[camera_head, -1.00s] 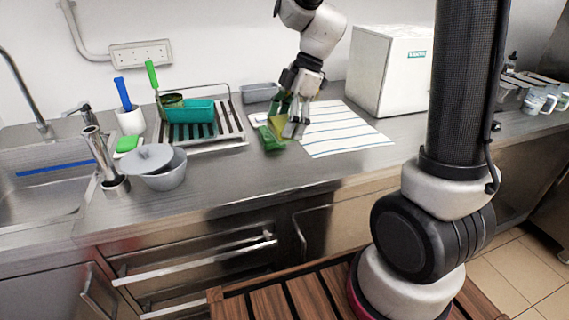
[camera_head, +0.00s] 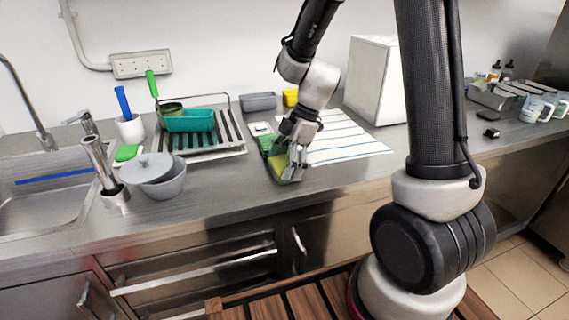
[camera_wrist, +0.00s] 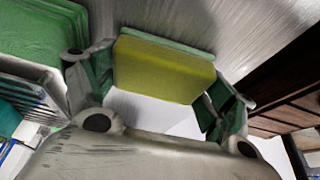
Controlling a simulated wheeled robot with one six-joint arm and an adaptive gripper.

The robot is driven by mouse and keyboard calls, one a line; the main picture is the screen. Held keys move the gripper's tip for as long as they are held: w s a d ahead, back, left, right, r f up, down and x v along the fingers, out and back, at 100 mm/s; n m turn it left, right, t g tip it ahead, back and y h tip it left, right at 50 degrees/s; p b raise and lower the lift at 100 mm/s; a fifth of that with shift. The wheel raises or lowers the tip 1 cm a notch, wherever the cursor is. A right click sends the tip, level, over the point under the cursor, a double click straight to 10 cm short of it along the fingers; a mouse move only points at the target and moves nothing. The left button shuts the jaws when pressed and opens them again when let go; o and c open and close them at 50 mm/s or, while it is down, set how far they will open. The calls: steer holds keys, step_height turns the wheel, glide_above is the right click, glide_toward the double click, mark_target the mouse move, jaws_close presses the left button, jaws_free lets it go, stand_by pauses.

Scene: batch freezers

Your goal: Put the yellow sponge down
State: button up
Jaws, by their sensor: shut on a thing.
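The yellow sponge (camera_wrist: 163,67) has a green layer along its far edge and sits between my gripper's fingers in the wrist view. In the head view the yellow sponge (camera_head: 277,168) is partly hidden by my gripper (camera_head: 287,172). My gripper (camera_wrist: 160,85) is shut on it, one finger on each side. It is low over the steel counter (camera_head: 225,190), near the front edge. I cannot tell whether the sponge touches the counter.
A green item (camera_wrist: 35,35) lies just left of my gripper in the wrist view. A striped cloth (camera_head: 345,140) lies to the right, a drying rack (camera_head: 232,140) to the left. A lidded grey pot (camera_head: 165,185) stands farther left. A white box (camera_head: 375,80) is behind.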

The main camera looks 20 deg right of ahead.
steer(key=o, duration=1.2)
steer(key=shift+f, duration=0.1)
steer(key=v, duration=0.7)
steer(key=shift+w+r, duration=0.1)
steer(key=shift+r, duration=0.35)
steer(key=s+d+r+m+t+h, duration=0.2)
steer(key=s+d+r+m, duration=0.3)
steer(key=s+m, duration=0.4)
steer(key=s+d+r+m+t+h, duration=0.2)
steer(key=s+d+r+m, duration=0.4)
steer(key=s+m, duration=0.3)
steer(key=shift+s+d+r+m+h, duration=0.25)
steer(key=shift+s+d+m+h, duration=0.05)
steer(key=shift+s+d, duration=0.45)
